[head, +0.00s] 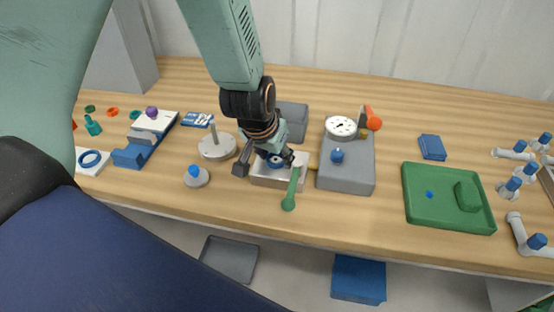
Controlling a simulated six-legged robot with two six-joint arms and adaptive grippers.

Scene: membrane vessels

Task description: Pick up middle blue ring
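A small blue ring-like part (275,161) sits in the middle of a silver block (268,181) near the table's front edge. My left gripper (268,166) comes down from above, right over this block. Its dark fingers are spread, one at the block's left end and one towards its right side. The gripper hides part of the blue part, and I cannot tell whether the fingers touch it. Another blue ring (90,158) lies on a white plate (92,170) at the far left. My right gripper is not in view.
A green-handled tool (291,190) leans at the block's right front. A grey box with a gauge (345,172) stands to the right, a round base with a post (216,146) to the left. A green tray (420,205) lies farther right. Bare table lies between gauge box and tray.

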